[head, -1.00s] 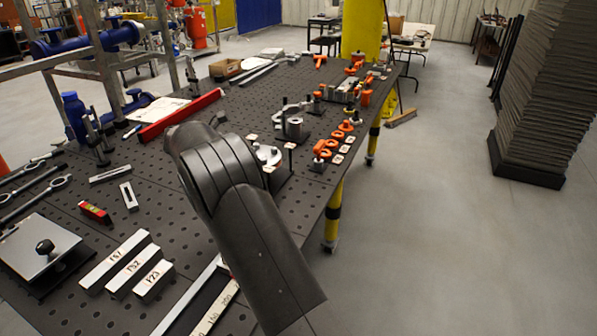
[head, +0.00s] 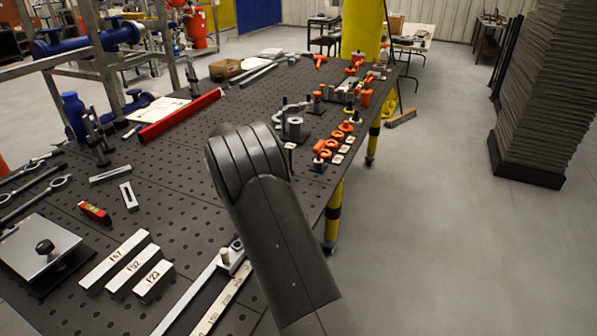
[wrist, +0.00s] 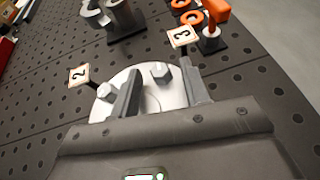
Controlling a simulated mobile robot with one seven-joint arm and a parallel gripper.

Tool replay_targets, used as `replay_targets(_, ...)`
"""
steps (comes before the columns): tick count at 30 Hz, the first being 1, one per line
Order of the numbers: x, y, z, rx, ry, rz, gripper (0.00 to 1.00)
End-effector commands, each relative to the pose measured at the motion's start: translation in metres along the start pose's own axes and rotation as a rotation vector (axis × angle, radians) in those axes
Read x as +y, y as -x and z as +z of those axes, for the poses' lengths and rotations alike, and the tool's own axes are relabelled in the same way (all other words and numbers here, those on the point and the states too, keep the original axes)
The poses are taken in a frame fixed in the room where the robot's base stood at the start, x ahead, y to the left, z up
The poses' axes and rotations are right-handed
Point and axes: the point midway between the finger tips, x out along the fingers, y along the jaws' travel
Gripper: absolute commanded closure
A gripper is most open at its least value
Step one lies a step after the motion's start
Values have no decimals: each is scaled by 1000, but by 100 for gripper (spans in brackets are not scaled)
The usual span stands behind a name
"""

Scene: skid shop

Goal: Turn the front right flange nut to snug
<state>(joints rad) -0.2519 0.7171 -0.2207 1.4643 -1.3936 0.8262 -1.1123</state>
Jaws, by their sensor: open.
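In the wrist view a pale round flange (wrist: 97,112) lies on the table, partly hidden by my gripper. One hex nut (wrist: 161,70) shows at its far side, in line with the gap between my fingers; whether they touch it is unclear. Another hex nut (wrist: 106,92) is just left of my left finger. My gripper (wrist: 160,82) is open, with its two fingers apart over the flange. Numbered tags stand beside it, one at left (wrist: 78,75) and one at far right (wrist: 183,37). In the head view my arm hides the gripper and flange.
Beyond the flange are a grey clamp-like part (wrist: 112,18) and orange parts (wrist: 216,16). Numbered bars (head: 133,262) and a red beam (head: 180,115) lie left of my arm. The table's right edge is close, with open floor beyond.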

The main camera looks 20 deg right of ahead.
Motion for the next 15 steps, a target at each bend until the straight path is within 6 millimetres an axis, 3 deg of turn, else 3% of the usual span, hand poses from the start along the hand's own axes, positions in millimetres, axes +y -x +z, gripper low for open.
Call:
replay_targets(5,-5,1,0,4,54,125,58)
replay_targets(15,-12,68,0,3,58,140,58)
